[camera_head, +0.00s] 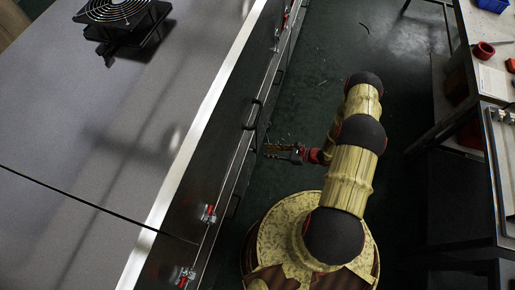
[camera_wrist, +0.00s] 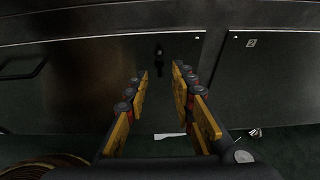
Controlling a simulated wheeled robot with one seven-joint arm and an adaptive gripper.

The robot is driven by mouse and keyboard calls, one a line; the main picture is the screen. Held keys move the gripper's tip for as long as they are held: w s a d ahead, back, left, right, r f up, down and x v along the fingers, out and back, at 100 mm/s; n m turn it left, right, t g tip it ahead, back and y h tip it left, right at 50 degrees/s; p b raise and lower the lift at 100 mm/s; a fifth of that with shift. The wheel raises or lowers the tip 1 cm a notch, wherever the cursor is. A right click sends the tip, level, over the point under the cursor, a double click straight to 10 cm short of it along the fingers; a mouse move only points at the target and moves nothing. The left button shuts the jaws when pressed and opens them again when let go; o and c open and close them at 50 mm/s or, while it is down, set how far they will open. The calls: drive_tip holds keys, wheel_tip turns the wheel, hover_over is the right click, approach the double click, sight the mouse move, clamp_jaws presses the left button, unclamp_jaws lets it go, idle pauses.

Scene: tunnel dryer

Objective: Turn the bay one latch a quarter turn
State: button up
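A small dark latch (camera_wrist: 159,55) shows on the dark dryer side panel (camera_wrist: 95,85) in the wrist view, a little above and between my fingertips. It looks upright, but its exact turn is hard to tell in the dim light. My gripper (camera_wrist: 160,74) is open and empty, with its yellow-padded fingers apart on either side below the latch. In the head view my gripper (camera_head: 270,151) reaches left to the dryer's side. The latch cannot be made out in that view. Whether the fingers touch the panel cannot be told.
Another panel (camera_wrist: 265,85) with a small label (camera_wrist: 251,42) lies to the right. A bar handle (camera_wrist: 25,68) is at left. Red-and-metal fittings (camera_head: 208,214) line the dryer's side. A workbench (camera_head: 495,80) stands at right across a dark floor aisle (camera_head: 310,80).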

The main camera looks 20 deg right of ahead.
drive_tip(key=b+x, duration=0.1)
drive_tip(key=x, duration=0.6)
drive_tip(key=shift+a+f, duration=0.1)
drive_tip(key=shift+c, duration=0.5)
clamp_jaws()
